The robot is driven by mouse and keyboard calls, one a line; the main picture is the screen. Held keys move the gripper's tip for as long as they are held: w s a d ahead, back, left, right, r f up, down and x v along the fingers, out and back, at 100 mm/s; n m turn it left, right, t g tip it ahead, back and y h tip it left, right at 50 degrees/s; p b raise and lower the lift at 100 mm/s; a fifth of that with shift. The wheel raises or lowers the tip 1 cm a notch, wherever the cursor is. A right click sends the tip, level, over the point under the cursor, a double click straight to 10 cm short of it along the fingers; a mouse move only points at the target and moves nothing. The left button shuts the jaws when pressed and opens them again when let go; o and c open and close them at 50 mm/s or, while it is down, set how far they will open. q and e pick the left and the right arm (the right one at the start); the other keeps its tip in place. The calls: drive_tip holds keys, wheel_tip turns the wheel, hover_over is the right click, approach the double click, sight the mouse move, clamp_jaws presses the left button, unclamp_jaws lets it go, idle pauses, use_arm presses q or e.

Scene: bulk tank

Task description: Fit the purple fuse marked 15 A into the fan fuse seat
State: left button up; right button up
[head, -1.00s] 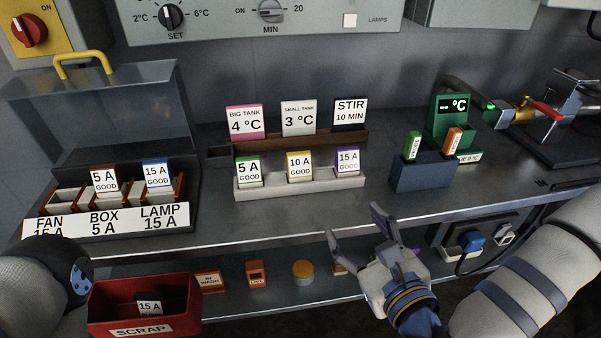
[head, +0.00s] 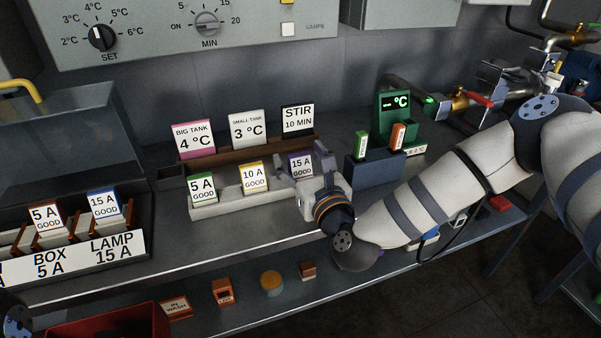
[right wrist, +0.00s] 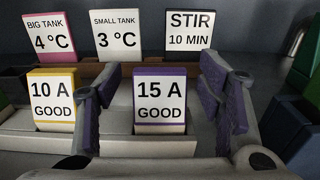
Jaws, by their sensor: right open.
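The purple fuse (head: 301,165), marked 15 A GOOD, stands upright in the right end of the white rack (head: 232,206). My right gripper (head: 300,170) is at the fuse in the head view. In the right wrist view the open fingers (right wrist: 165,105) stand on either side of the purple fuse (right wrist: 160,100), with gaps showing on both sides. The fuse box (head: 75,256) is at the left, with BOX and LAMP labels readable. The FAN end is cut off by the picture edge. Of my left arm only a bit shows at the lower left; its gripper is out of view.
A green 5 A fuse (head: 202,188) and a yellow 10 A fuse (head: 255,177) share the rack. Cards stand on a brown holder (head: 250,150) behind it. A blue block (head: 374,170) with two tags is to the right. A red scrap bin (head: 110,322) is low at the left.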

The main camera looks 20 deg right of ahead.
drive_tip(key=c, duration=1.3)
drive_tip(key=shift+o, duration=0.2)
drive_tip(key=shift+r, duration=0.1)
